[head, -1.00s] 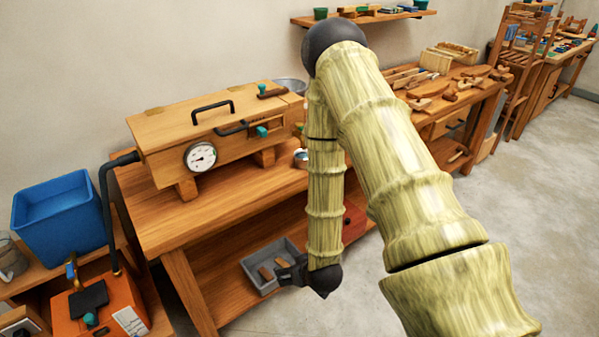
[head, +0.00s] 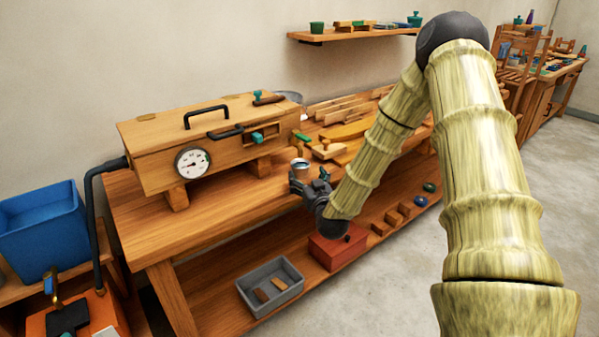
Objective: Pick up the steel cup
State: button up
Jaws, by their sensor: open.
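The steel cup (head: 300,168) is a small shiny metal cup on the wooden workbench (head: 220,212), right of the wooden box with a dial. My gripper (head: 307,180) is at the bench's front edge, its dark fingers open and pointing toward the cup. The fingers overlap the lower part of the cup in this view, so its base is hidden. I cannot tell whether they touch it.
The wooden steam box (head: 160,150) with its gauge stands left of the cup. Wooden tools and a green-handled tool (head: 301,136) lie behind and right. A grey tray (head: 270,285) and a red box (head: 337,245) are on the lower shelf. Bare bench lies left of the gripper.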

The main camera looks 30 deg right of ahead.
aim_at(300, 164)
jog(key=shift+x, duration=0.8)
jog(key=x, duration=0.2)
jog(key=p+x, duration=0.1)
jog(key=x, duration=0.1)
jog(key=shift+r, duration=0.4)
jog(key=shift+w+d+f, duration=0.1)
jog(key=shift+w+d, duration=0.05)
jog(key=shift+w, duration=0.55)
jog(key=c, duration=1.3)
jog(key=shift+o, duration=0.2)
